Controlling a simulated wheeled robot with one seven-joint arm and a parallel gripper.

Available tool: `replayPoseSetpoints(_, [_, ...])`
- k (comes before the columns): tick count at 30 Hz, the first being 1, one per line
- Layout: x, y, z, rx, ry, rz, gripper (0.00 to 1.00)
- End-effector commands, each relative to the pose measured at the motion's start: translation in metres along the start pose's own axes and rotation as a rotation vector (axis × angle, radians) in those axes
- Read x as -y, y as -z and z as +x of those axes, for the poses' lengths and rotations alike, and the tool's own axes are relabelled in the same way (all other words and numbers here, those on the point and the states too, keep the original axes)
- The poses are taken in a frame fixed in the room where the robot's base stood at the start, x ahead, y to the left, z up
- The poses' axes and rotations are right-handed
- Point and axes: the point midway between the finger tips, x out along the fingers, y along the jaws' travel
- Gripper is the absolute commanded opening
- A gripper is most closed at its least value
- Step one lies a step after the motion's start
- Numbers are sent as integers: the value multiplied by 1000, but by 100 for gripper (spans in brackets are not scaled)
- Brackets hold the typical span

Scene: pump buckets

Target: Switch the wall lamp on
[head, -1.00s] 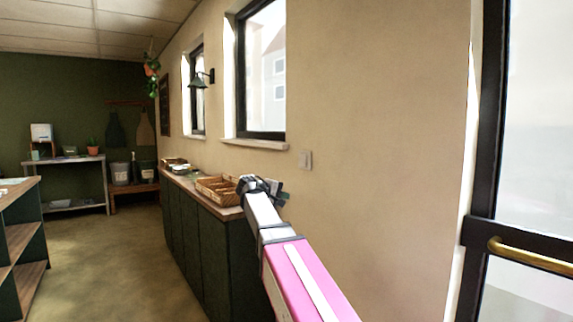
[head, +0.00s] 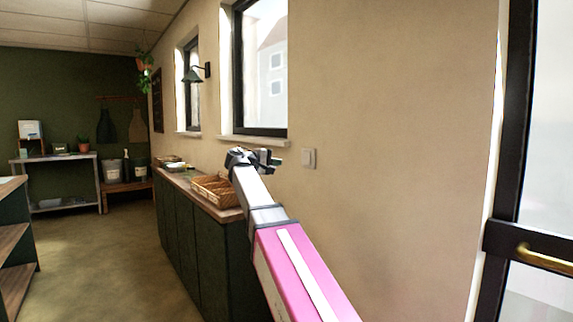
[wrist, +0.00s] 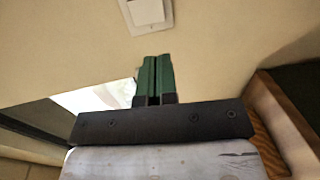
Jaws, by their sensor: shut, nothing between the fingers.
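The wall lamp (head: 193,74) is a dark shade on a bracket between the two windows in the head view; I cannot tell whether it is lit. A white wall switch (head: 309,158) is on the beige wall right of the near window. It also shows at the top of the wrist view (wrist: 148,13), beyond the fingertips. My gripper (head: 277,160) is left of the switch in the head view, apart from it in the picture. In the wrist view its green fingers (wrist: 155,58) are together and empty, pointing toward the switch.
A dark green counter (head: 205,240) with a wooden top runs along the wall below my arm. A wicker basket (head: 212,192) stands on it. A glass door with a brass handle (head: 545,259) is at the right. The floor (head: 110,260) at the left is clear.

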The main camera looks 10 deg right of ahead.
Motion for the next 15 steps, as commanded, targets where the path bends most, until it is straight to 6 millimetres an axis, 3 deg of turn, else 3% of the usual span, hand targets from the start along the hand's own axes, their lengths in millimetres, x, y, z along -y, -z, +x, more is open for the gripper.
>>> replayPoseSetpoints(15, [0, 1, 93, 1, 1, 0, 0])
